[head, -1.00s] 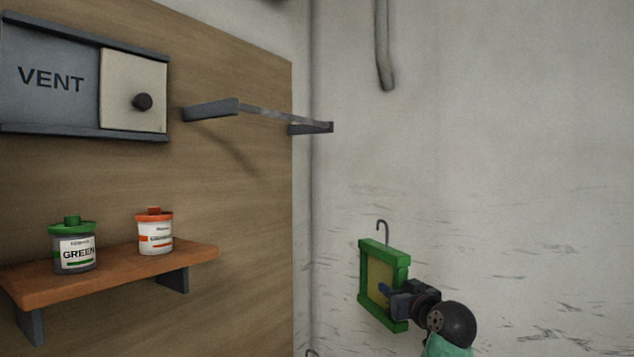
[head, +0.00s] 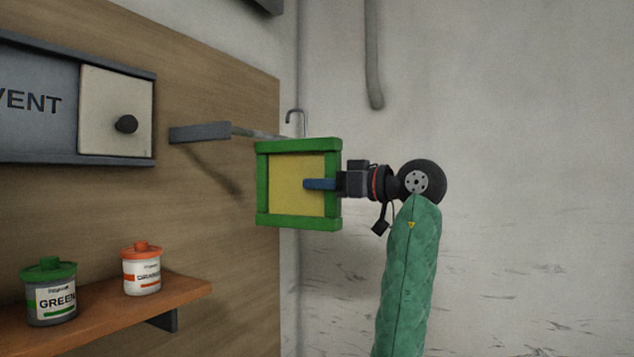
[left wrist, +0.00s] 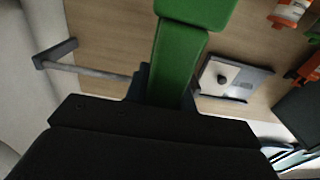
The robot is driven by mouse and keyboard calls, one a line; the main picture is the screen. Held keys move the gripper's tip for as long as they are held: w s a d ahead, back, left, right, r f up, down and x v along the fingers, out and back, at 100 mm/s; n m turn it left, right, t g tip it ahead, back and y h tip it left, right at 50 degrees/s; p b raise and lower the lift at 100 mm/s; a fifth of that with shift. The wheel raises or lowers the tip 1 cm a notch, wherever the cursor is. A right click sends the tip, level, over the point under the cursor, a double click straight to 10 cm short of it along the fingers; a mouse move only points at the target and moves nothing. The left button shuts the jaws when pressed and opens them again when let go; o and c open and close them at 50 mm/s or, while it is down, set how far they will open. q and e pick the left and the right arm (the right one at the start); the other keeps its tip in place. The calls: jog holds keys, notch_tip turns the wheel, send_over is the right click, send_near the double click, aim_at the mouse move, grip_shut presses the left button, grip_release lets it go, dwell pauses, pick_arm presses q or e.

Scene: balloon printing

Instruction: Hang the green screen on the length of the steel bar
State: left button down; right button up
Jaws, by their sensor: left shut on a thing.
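The green screen (head: 262,185), a green square frame with a yellow mesh, is upright in the head view with a grey hook (head: 297,116) on top. My left gripper (head: 320,184) is shut on it from the right side. The steel bar (head: 255,132) juts between its brackets on the wooden wall. The screen hides the bar's far end, and the hook's curve shows above the bar's line. I cannot tell whether the hook touches the bar. In the left wrist view, the green frame (left wrist: 177,60) is close up and the bar (left wrist: 95,68) is left of it. My right gripper is not in view.
A vent panel with a sliding cover (head: 108,115) is on the wall at left. Below, a wooden shelf (head: 190,290) holds a green-lidded jar (head: 50,295) and an orange-lidded jar (head: 142,270). A pipe (head: 373,60) hangs on the pale wall. Space right of my arm is clear.

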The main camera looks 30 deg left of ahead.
aim_at(269, 196)
pick_arm(q)
jog(key=shift+s+a+p, duration=0.15)
jog(key=shift+a+p, duration=0.25)
jog(key=shift+a, duration=0.8)
jog(key=shift+s+a+p, duration=0.1)
jog(key=shift+a+p, duration=0.3)
jog(key=shift+a, duration=0.75)
jog(key=shift+s+a+r+p, duration=0.15)
jog(key=shift+a+p, duration=0.3)
jog(key=shift+a, duration=0.65)
jog(key=shift+s+a+p, duration=0.1)
jog(key=shift+a+p, duration=0.2)
jog(key=shift+a, duration=0.75)
jog(key=shift+f, duration=0.4)
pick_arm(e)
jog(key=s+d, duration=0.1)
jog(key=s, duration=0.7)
pick_arm(q)
jog(key=shift+f+b, duration=0.1)
jog(key=shift+b, duration=0.2)
jog(key=shift+d+f+b, duration=0.1)
jog(key=shift+f+b, duration=0.2)
jog(key=shift+f, duration=0.3)
jog(key=shift+f+b, duration=0.3)
jog(key=shift+b, duration=0.2)
jog(key=shift+f, duration=0.1)
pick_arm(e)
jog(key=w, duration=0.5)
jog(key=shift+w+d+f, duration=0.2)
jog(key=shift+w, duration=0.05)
